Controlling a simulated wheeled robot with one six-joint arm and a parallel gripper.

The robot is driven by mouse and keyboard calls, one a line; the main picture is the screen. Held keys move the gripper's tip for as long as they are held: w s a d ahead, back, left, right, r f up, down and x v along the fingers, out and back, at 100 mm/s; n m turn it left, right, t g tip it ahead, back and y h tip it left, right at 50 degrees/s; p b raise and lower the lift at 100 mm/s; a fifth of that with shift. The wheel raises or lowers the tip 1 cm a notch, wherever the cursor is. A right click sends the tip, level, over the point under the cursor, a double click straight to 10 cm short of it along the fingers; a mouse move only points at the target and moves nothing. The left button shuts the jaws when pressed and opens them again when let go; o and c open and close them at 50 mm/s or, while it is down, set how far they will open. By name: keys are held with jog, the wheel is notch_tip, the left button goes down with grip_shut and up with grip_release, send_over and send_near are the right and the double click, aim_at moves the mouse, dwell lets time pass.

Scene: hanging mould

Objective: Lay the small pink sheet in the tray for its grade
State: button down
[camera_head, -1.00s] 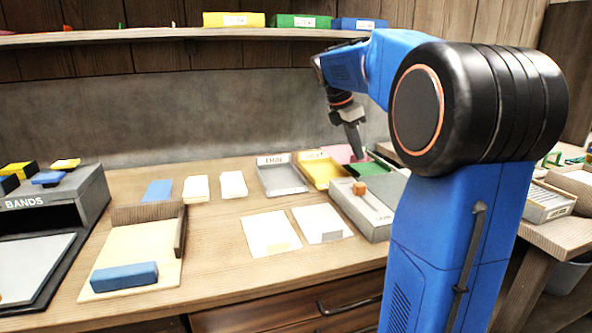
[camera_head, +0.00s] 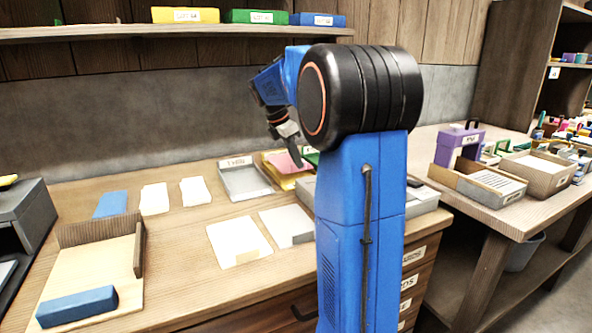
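The small pink sheet (camera_head: 282,162) is at my gripper (camera_head: 297,163), above the yellow tray (camera_head: 287,183) at the back of the bench. My gripper points down and appears shut on the sheet's edge; the fingertips are small and partly lost against the pink. The yellow tray's label is mostly hidden. A grey tray (camera_head: 245,182) labelled THIN stands just left of it and is empty. A green tray (camera_head: 312,157) shows only in a small part behind my arm.
Two pale sheets (camera_head: 238,238) lie in front of the trays. Blue and cream pieces (camera_head: 154,199) lie left of them, by a wooden board with a blue block (camera_head: 76,306). A grey box (camera_head: 303,190) is partly hidden by my arm. A side bench with a purple box (camera_head: 458,144) is right.

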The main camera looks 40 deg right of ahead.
jog(key=shift+f, duration=1.7)
jog(key=shift+f, duration=0.15)
jog(key=c, duration=2)
grip_release()
jog(key=v, duration=1.2)
jog(key=shift+a, duration=0.1)
